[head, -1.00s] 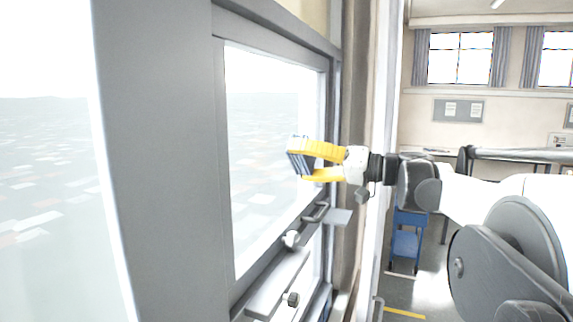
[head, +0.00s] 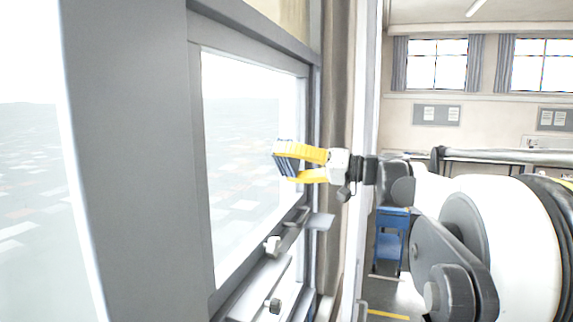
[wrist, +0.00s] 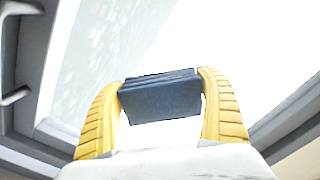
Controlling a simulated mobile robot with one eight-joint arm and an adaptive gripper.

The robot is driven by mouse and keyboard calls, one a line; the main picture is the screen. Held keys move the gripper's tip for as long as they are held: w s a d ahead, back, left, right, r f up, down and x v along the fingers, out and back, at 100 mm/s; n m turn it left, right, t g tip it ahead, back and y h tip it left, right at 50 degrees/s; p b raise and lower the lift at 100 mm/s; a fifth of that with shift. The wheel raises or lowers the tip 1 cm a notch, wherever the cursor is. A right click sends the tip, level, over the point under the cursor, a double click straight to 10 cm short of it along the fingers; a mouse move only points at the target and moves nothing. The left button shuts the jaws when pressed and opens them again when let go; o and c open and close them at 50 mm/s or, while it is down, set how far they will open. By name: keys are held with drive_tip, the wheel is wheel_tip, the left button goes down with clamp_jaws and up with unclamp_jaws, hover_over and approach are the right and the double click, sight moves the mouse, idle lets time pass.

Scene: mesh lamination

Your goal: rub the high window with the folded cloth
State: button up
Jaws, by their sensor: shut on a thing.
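The folded cloth (head: 286,159) is a dark blue-grey layered pad. My gripper (head: 302,163), with yellow fingers, is shut on it. In the wrist view the cloth (wrist: 160,97) sits between the two fingertips (wrist: 162,95), its layers showing along the top edge. The high window (head: 245,140) is a bright pane in a grey frame, left of and behind the cloth in the head view. It also fills much of the wrist view (wrist: 130,40). I cannot tell whether the cloth touches the glass.
Grey window frame (head: 130,150) stands at left, with a larger pane beyond it. Below the gripper are a ledge (head: 262,288) and latch fittings (head: 272,245). A blue trolley (head: 390,245) stands on the floor behind my arm. Noticeboards and windows line the far wall.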

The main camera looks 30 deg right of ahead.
sight(261, 172)
drive_tip(key=shift+s+a, duration=1.05)
drive_tip(key=shift+a, duration=0.3)
drive_tip(key=shift+s+a, duration=1.05)
drive_tip(key=shift+a, duration=0.3)
drive_tip(key=shift+s+a, duration=1.05)
drive_tip(key=shift+a, duration=0.3)
drive_tip(key=shift+w+d, duration=0.1)
drive_tip(key=shift+d, duration=0.05)
drive_tip(key=v, duration=0.6)
drive_tip(key=shift+v, duration=1.55)
